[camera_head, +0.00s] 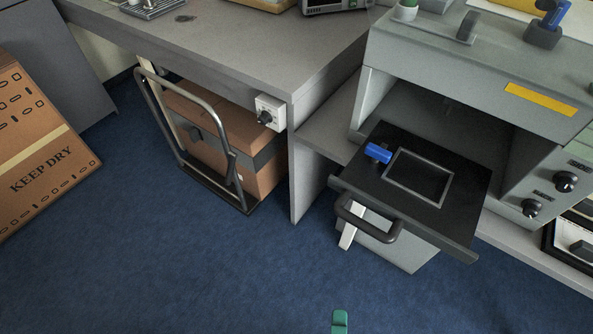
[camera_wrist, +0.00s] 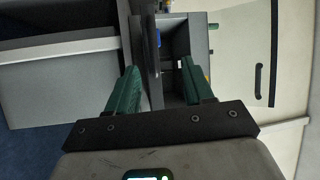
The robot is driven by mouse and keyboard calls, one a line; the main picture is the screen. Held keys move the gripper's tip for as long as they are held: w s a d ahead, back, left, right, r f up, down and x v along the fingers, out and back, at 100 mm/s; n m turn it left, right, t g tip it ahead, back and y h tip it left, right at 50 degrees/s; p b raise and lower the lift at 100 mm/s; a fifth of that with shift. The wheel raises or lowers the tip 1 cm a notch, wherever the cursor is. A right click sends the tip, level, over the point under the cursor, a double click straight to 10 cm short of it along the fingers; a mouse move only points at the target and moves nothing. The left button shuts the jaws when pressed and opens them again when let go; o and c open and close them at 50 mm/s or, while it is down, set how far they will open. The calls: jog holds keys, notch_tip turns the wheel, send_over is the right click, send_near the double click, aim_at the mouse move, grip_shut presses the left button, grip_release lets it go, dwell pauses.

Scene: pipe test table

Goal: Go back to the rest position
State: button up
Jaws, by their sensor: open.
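My gripper (camera_wrist: 159,72) shows in the wrist view with two green fingers spread apart and nothing between them. In the head view only a green tip of my gripper (camera_head: 340,321) shows at the bottom edge, over blue floor and apart from the furniture. A black drawer (camera_head: 465,215) with a dark handle (camera_head: 372,222) is pulled out of the grey test bench (camera_head: 470,55). A blue part (camera_head: 378,153) sits on the drawer top, beside a framed square recess (camera_head: 418,177).
A grey table (camera_head: 230,45) stands at the upper left. Under it are a trolley (camera_head: 205,100) and a cardboard box (camera_head: 215,140). Another cardboard box (camera_head: 40,150) marked KEEP DRY is at the far left. Blue floor (camera_head: 190,270) lies clear in front.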

jog(key=w+a+n+g+y, duration=0.2)
jog(key=w+n+g+y, duration=0.1)
jog(key=w+n+y, duration=0.5)
jog(key=d+f+n+g, duration=0.3)
jog(key=d+n+g, duration=0.1)
jog(key=n+g, duration=0.25)
jog(key=s+d+r+n+g+h, duration=0.1)
jog(key=s+d+n+g+h, duration=0.1)
jog(key=s+d+g+h, duration=0.3)
jog(key=s+d+g, duration=0.4)
jog(key=s+d, duration=0.4)
jog(key=d, duration=0.4)
jog(key=shift+r+n+h, duration=0.35)
jog(key=shift+h, duration=0.05)
